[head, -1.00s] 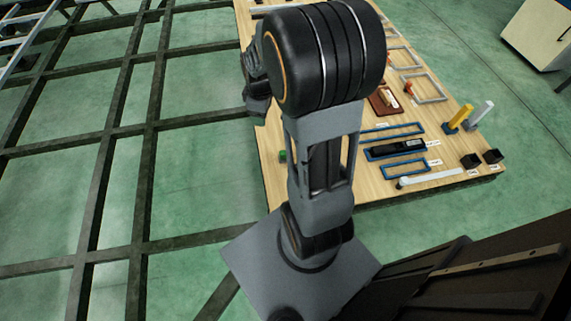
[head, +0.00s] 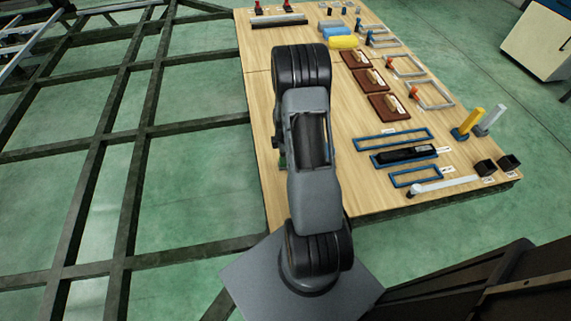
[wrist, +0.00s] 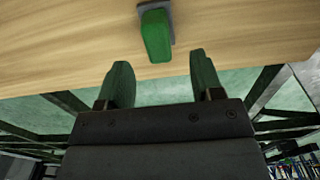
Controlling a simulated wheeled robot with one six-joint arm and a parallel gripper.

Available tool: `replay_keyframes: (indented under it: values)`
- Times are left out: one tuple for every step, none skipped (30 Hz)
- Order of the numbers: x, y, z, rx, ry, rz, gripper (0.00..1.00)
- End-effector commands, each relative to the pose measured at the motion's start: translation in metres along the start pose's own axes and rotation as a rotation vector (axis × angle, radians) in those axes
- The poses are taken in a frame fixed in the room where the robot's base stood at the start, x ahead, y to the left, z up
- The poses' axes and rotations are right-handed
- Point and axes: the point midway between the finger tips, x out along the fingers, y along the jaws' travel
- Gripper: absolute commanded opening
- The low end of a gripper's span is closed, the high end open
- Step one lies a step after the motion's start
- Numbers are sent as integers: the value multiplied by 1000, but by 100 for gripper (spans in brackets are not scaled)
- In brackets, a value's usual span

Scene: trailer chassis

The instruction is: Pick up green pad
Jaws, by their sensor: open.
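The green pad (wrist: 156,36) is in the wrist view, a small block with rounded corners at the edge of the wooden table, with a grey piece behind it. My gripper (wrist: 160,65) is open and empty, its two green fingers apart and pointing toward the pad. The pad lies beyond the fingertips, roughly in line with the gap between them, and is not held. In the head view a bit of green (head: 282,161) shows at the left side of my arm, mostly hidden by it. My gripper is hidden in the head view.
The wooden table (head: 350,188) carries blue frames (head: 415,177), brown boards with handles (head: 388,106), a yellow roll (head: 344,43), upright yellow and grey bars and black blocks, mostly right of my arm. Dark chassis beams (head: 128,130) cross the floor to the left.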

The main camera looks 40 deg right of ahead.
Motion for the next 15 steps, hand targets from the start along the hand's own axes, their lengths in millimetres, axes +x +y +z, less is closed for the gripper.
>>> replay_keyframes:
  values:
    - [3, 0, 0, 0, 0, 0, 60]
    - [4, 0, 0, 0, 0, 0, 60]
    - [5, 0, 0, 0, 0, 0, 60]
    - [6, 0, 0, 0, 0, 0, 60]
    - [7, 0, 0, 0, 0, 0, 60]
    - [8, 0, 0, 0, 0, 0, 60]
    - [10, 0, 0, 0, 0, -1, 60]
    - [12, 0, 0, 1, 0, -1, 60]
    - [16, 0, 1, 1, 0, -2, 60]
    - [19, 0, 1, 1, 0, -2, 60]
    - [23, 0, 2, 1, 0, -2, 60]
    - [28, 1, 2, 1, 0, -1, 60]
    - [33, 2, 3, 1, 0, -1, 60]
    - [37, 2, 3, 1, 0, -2, 60]
    - [43, 2, 4, 0, 0, -2, 60]
